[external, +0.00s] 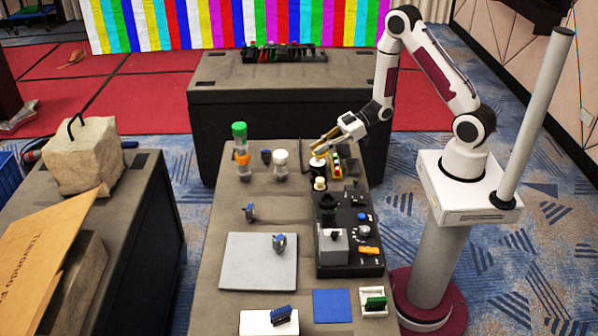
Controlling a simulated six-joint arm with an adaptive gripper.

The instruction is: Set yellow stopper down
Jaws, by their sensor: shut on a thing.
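My gripper (319,149), with gold-coloured fingers, is over the far right part of the long grey table. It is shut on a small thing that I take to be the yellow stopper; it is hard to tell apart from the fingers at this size. Just below the fingertips stands a dark cylinder with a whitish top (318,163). I cannot tell whether the held thing touches it.
A small cream-topped piece (320,184) stands just nearer. A black control panel (362,232) lies nearer. White-capped (280,163) and green-capped (239,142) bottles stand left. The table between is mostly clear.

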